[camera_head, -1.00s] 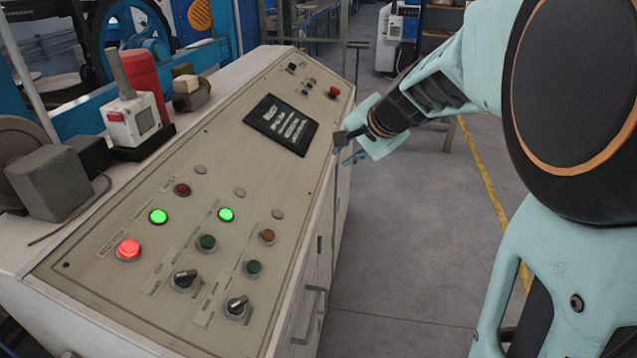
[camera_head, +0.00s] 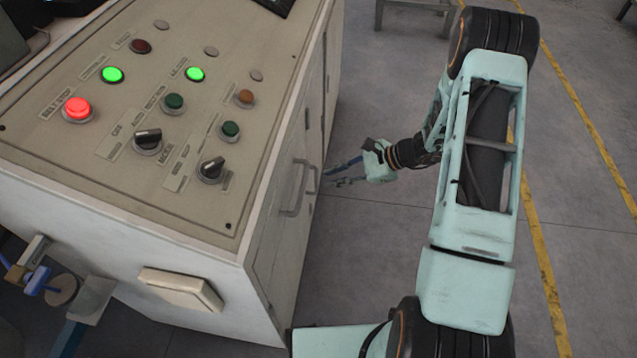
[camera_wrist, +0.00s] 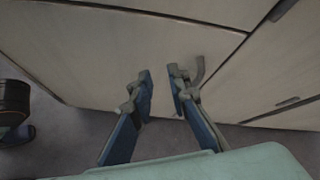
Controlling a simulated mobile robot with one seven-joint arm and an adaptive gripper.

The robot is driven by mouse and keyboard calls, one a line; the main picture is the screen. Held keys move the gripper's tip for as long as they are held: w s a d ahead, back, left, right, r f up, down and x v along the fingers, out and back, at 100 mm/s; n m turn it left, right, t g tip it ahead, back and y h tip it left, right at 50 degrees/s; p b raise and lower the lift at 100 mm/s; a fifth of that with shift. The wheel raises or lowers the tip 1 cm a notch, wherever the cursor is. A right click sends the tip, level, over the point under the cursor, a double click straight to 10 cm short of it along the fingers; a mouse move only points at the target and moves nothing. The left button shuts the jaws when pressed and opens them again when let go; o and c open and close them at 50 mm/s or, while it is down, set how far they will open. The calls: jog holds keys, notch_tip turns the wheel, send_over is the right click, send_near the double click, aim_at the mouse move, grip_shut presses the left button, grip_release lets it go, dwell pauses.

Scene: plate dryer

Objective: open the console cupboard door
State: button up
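The console (camera_head: 190,200) stands at the left in the head view, with pale cupboard doors (camera_head: 282,235) on its right side. The doors look shut. One door has a grey bar handle (camera_head: 297,188), and a second, slimmer handle shows just beyond it. My gripper (camera_head: 331,177) is beside these handles, near the door face. In the wrist view my gripper (camera_wrist: 161,88) is open, with a gap between its blue fingers. A curved grey handle (camera_wrist: 198,72) shows close to the right fingertip, not between the fingers. I cannot tell whether they touch.
The console top carries lit buttons (camera_head: 112,75) and knobs. A white box (camera_head: 180,289) sticks out from its near end. Grey floor (camera_head: 390,255) to the right of the console is clear apart from my arm. A dark round object (camera_wrist: 14,102) shows at the wrist view's left edge.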

notch_tip(320, 180, down, 8)
jog(key=m+t+y+b, duration=0.3)
jog(key=m, duration=0.1)
jog(key=m+t+b, duration=0.5)
jog(key=m+t, duration=0.2)
send_over(316, 192)
jog(key=f, duration=0.4)
jog(key=shift+w+f, duration=0.2)
jog(key=shift+w, duration=0.15)
jog(key=shift+c, duration=0.3)
grip_shut()
jog(key=shift+d, duration=0.1)
